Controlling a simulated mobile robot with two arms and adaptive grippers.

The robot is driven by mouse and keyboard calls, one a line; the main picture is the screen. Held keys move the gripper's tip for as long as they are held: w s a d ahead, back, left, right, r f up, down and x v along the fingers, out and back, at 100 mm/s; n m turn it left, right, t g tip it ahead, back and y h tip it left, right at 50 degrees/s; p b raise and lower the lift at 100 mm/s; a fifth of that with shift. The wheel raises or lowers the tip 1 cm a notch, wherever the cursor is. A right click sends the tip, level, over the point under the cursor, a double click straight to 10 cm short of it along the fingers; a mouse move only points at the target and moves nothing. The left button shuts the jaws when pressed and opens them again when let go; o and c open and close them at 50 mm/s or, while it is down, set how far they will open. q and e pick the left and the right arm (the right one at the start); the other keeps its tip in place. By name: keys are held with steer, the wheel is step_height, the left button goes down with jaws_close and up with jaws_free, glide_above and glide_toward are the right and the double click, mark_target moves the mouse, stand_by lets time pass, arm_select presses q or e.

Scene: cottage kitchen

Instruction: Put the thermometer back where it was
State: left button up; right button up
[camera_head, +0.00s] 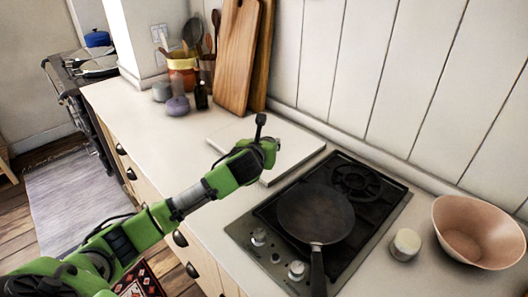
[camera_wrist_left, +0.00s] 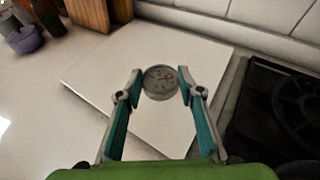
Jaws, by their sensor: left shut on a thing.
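In the head view the gripper is over the pale board (camera_head: 297,149) on the counter, which also shows behind the dial in the left wrist view (camera_wrist_left: 108,60). How high the thermometer is above the board I cannot tell. In the head view the arm and gripper largely hide the dial. My right gripper does not show.
A black hob (camera_head: 374,215) with a frying pan (camera_head: 316,211) is right of the board. Wooden boards (camera_head: 238,58) lean on the wall behind. A utensil pot (camera_head: 183,74) and purple pot (camera_head: 177,106) stand left. A bowl (camera_head: 480,230) and white jar (camera_head: 405,244) are at right.

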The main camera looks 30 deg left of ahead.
arm_select(q)
steer(key=shift+w+a+f, duration=0.3)
steer(key=shift+w+f, duration=0.1)
steer(key=shift+f, duration=0.15)
steer(key=shift+w+a+f, duration=0.3)
steer(key=shift+w+f, duration=0.05)
steer(key=shift+f, duration=0.15)
steer(key=shift+w+a+f, duration=0.2)
steer(key=shift+w+f, duration=0.05)
steer(key=shift+f, duration=0.2)
step_height(320, 180, down, 3)
steer(key=shift+w+a+f+p, duration=0.1)
steer(key=shift+f+p, duration=0.05)
steer(key=shift+p, duration=0.2)
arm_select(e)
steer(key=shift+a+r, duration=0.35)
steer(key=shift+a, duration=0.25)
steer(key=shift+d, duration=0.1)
arm_select(q)
steer(key=o, duration=1.2)
steer(key=shift+f, duration=0.1)
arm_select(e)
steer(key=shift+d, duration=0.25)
